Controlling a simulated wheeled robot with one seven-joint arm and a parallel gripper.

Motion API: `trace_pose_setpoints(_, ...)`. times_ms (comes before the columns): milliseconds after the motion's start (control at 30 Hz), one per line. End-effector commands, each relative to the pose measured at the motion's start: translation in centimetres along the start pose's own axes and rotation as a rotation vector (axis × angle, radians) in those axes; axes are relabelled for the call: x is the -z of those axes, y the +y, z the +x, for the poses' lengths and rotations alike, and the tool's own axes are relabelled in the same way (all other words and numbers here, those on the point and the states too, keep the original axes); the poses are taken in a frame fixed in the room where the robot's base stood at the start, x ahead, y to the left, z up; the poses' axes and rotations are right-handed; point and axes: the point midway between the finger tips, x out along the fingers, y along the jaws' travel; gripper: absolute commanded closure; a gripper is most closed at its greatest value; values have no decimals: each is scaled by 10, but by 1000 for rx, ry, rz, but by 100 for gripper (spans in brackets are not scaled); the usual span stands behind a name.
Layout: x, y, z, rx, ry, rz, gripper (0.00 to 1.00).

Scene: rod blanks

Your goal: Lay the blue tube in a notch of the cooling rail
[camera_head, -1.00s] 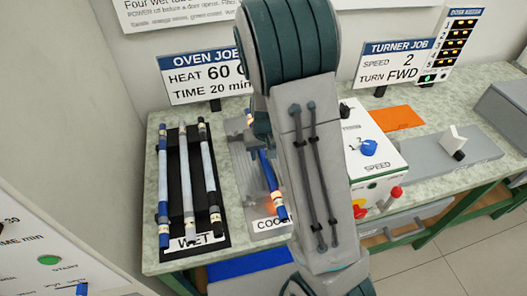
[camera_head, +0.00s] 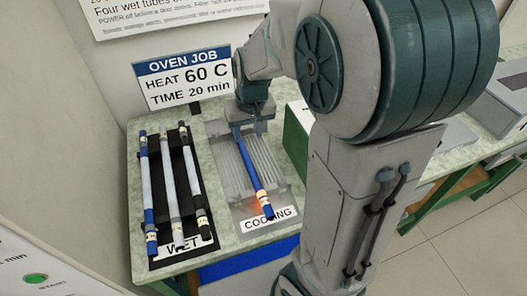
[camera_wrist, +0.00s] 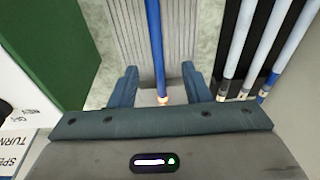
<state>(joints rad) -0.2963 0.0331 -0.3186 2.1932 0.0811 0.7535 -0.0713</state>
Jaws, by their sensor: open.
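The blue tube (camera_head: 249,165) lies lengthwise over the grey cooling rail (camera_head: 225,160), in line with its notches. Its near end has a pale band with an orange glow by the COOLING label. I cannot tell if it sits fully down in a notch. My gripper (camera_head: 252,125) is at the tube's far end, low over the rail. In the wrist view, my gripper's fingers (camera_wrist: 160,78) are spread on either side of the blue tube (camera_wrist: 154,40), with a gap on both sides. The ribbed rail (camera_wrist: 128,30) shows beneath.
A black WET rack (camera_head: 205,236) with several tubes stands close left of the rail. A green-sided box (camera_head: 297,140) stands close on the right. The OVEN JOB sign (camera_head: 185,77) is behind. Some bare bench shows around the rail.

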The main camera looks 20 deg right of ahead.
Motion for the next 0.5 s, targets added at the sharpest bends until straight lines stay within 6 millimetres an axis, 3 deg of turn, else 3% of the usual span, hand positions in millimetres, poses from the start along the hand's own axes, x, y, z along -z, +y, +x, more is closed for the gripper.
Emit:
trace_pose_setpoints(200,-62,-2,-47,28,44,1,57)
trace_pose_setpoints(400,-114,-2,-69,-3,77,-6,57)
trace_pose_setpoints(500,-131,-1,-73,-23,87,-6,57)
